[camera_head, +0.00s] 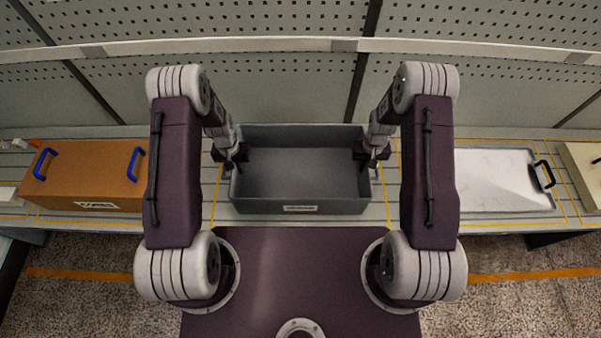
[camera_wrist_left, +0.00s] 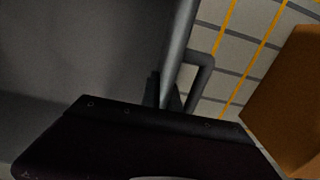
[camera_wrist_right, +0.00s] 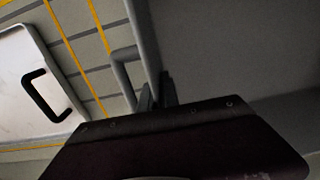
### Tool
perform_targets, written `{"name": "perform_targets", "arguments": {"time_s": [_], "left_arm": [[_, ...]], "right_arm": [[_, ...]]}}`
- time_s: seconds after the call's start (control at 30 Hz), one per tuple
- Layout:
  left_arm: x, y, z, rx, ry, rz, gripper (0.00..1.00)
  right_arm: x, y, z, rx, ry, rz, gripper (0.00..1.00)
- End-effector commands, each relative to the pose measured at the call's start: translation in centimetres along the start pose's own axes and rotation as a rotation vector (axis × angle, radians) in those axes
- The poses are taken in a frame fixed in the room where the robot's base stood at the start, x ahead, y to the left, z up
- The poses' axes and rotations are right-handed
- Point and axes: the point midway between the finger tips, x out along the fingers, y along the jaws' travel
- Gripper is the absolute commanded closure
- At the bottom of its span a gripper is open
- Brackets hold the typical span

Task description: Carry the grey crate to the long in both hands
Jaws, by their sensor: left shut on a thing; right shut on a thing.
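The grey crate (camera_head: 301,134) is open-topped and looks empty. In the head view it is level, at the middle of the long slatted bench (camera_head: 386,200); I cannot tell whether it touches the bench. My left gripper (camera_head: 232,163) is shut on the crate's left side, and my right gripper (camera_head: 373,163) is shut on its right side. In the left wrist view a grey handle (camera_wrist_left: 203,75) stands out beside the jaws (camera_wrist_left: 165,95) at the crate's rim. In the right wrist view a matching handle (camera_wrist_right: 121,75) shows beside the jaws (camera_wrist_right: 155,95). The fingertips are partly hidden.
An orange box (camera_head: 90,170) with blue handles is on the bench to the left. A white tray (camera_head: 495,180) with a black handle is to the right, with a cream box (camera_head: 582,165) beyond it. Perforated panels (camera_head: 250,95) rise behind.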

Motion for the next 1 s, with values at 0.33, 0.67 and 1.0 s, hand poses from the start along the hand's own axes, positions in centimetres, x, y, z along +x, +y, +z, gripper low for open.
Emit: {"name": "perform_targets", "arguments": {"time_s": [0.33, 0.67, 1.0], "left_arm": [[-0.1, 0.0, -0.1, 0.000, 0.001, 0.000, 1.00], [-0.2, 0.0, -0.1, 0.000, 0.003, 0.000, 1.00], [-2.4, 0.0, -0.1, 0.000, 0.003, 0.000, 1.00]], "right_arm": [[0.0, 0.0, 0.0, 0.000, 0.000, 0.000, 1.00], [-0.1, 0.0, -0.1, 0.000, 0.001, 0.000, 1.00], [-2.3, 0.0, 0.0, -0.001, 0.001, 0.000, 1.00]]}}
